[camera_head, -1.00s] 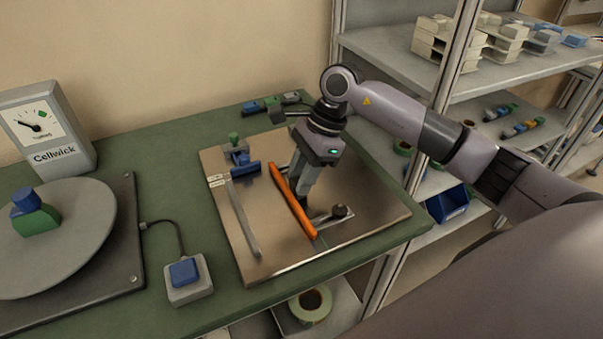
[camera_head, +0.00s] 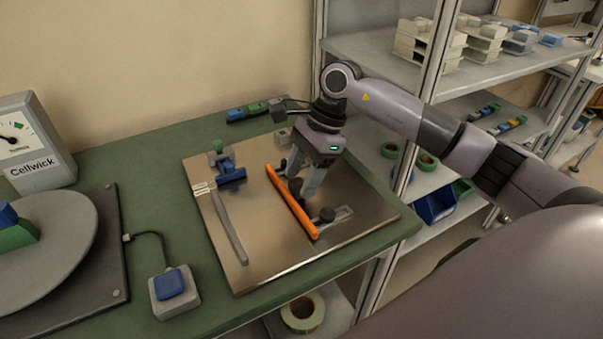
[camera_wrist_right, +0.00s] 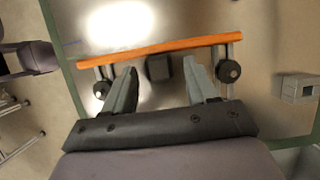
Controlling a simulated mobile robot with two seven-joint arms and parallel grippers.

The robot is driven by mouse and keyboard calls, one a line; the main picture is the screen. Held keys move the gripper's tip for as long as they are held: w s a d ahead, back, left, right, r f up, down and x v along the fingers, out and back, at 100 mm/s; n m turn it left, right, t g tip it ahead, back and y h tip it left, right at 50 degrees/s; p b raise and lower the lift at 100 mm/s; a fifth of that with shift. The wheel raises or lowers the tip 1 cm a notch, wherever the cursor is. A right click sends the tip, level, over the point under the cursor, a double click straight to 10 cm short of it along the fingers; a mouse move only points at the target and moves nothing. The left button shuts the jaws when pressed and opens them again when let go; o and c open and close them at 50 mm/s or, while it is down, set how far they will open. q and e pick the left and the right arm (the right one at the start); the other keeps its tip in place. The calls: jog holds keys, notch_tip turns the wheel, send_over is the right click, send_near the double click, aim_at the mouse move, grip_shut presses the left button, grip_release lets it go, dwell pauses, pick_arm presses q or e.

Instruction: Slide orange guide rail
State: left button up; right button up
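The orange guide rail (camera_head: 292,203) lies slanted across the metal plate (camera_head: 275,262), right of a grey strip (camera_head: 229,228). In the right wrist view the rail (camera_wrist_right: 160,48) crosses just beyond the fingertips. My right gripper (camera_head: 297,182) is low over the plate, on the right side of the rail. In the right wrist view the gripper (camera_wrist_right: 162,73) is open, its fingers spread on either side of a dark block (camera_wrist_right: 158,67) beside the rail. I cannot tell whether the fingers touch anything. A black knob (camera_head: 327,215) sits on a slotted bracket near the rail's near end. My left gripper is out of view.
A blue stop (camera_head: 231,176) with a green knob stands on the plate's left part. A blue button box (camera_head: 174,290) and a scale (camera_head: 35,150) are farther left. Shelving (camera_head: 400,60) stands to the right of the green table (camera_head: 130,180).

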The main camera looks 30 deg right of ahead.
jog(key=shift+r, duration=0.1)
jog(key=v, duration=0.7)
jog(key=shift+b, duration=0.3)
jog(key=shift+s, duration=0.1)
